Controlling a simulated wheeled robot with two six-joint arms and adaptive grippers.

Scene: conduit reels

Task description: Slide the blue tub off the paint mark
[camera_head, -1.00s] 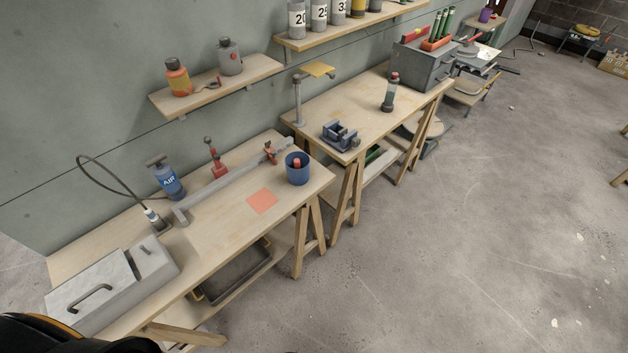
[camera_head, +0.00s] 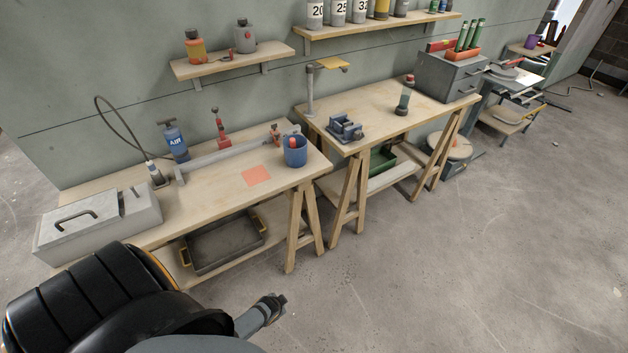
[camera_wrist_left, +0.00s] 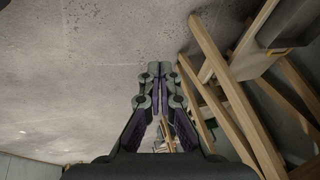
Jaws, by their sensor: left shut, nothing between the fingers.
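The blue tub (camera_head: 295,156) stands upright on the near workbench, close to its right end, with something red showing inside it. The orange-red paint mark (camera_head: 256,176) is a flat square on the bench top, left of the tub. A strip of bare wood separates them. My left gripper (camera_head: 278,300) is low in front of the bench, over the floor, well away from the tub. In the left wrist view its fingers (camera_wrist_left: 161,69) are together and empty, beside wooden trestle legs. My right gripper is not in view.
A long grey bar (camera_head: 225,156) lies behind the mark. A blue AIR bottle (camera_head: 175,141) and a grey case (camera_head: 98,222) stand farther left on the bench (camera_head: 215,200). A dark tray (camera_head: 225,243) sits on its lower shelf. The floor at right is open.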

